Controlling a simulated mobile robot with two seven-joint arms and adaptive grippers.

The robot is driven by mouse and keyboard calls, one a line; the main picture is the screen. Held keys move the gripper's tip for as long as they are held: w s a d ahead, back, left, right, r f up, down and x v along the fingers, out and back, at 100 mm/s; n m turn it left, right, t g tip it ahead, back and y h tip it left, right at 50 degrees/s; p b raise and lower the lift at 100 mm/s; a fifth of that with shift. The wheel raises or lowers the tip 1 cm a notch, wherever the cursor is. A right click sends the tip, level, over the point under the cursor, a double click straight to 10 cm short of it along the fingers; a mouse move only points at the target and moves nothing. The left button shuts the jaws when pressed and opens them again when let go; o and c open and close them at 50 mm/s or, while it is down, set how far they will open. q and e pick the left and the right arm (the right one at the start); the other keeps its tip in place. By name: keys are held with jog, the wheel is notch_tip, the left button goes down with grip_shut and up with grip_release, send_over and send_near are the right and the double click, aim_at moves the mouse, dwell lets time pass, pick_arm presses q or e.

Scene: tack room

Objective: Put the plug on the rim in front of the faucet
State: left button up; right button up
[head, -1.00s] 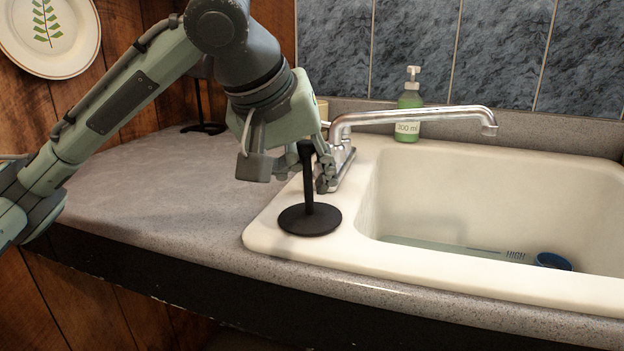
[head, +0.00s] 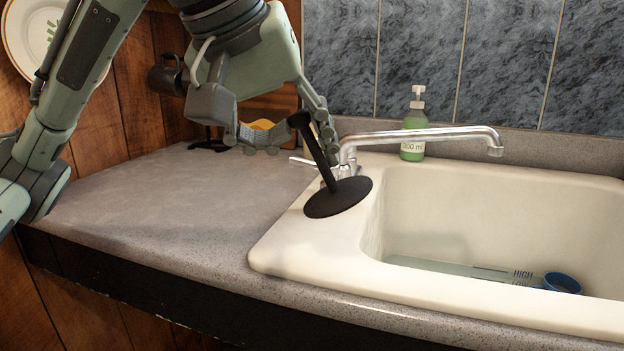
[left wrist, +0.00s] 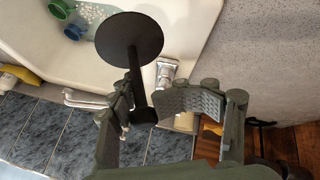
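The plug, a black disc with a thick stem (head: 338,198), is at the left rim of the cream sink (head: 283,250), in front of the faucet (head: 420,136). It is tilted, its stem leaning up and left; I cannot tell whether all of the disc's edge touches the rim. My left gripper (head: 292,135) is open above it, fingers spread. The stem's top is beside the right finger, and I cannot tell whether they touch. In the left wrist view the plug's disc (left wrist: 129,38) shows beyond the fingers (left wrist: 145,105), with the stem nearer the left finger. My right gripper is out of view.
A green soap bottle (head: 413,125) stands behind the faucet against the tiled wall. The basin holds water and a blue cup (head: 562,283). A dark mug (head: 168,75) is at the back left.

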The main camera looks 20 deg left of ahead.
pick_arm(q)
jog(key=v, duration=0.4)
jog(key=o, duration=1.3)
jog(key=shift+c, duration=0.2)
jog(key=v, duration=1.2)
jog(key=shift+w, duration=0.1)
